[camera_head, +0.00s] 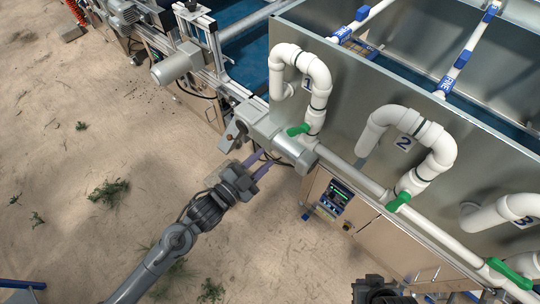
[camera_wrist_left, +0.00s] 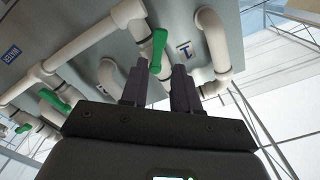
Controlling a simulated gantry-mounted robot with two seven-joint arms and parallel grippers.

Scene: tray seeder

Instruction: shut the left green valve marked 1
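The green valve handle of pipe 1 (camera_head: 298,129) sits low on the white looped pipe by the "1" label (camera_head: 307,85). It sticks out to the left of the pipe. In the left wrist view the handle (camera_wrist_left: 157,50) appears upright between my two fingertips and beyond them. My left gripper (camera_head: 264,161) is open and empty, below and left of the handle, with a gap between. Its dark purple fingers also show in the left wrist view (camera_wrist_left: 159,72). A dark part of what looks like my right gripper (camera_head: 375,292) shows at the bottom edge; its fingers are hidden.
A grey motor cylinder and rail (camera_head: 280,138) lie just beside my left fingers. Valve 2 (camera_head: 398,201) and valve 3 (camera_head: 508,272) have green handles further right. A control box (camera_head: 335,197) is below the rail. Open sandy ground (camera_head: 120,120) lies left.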

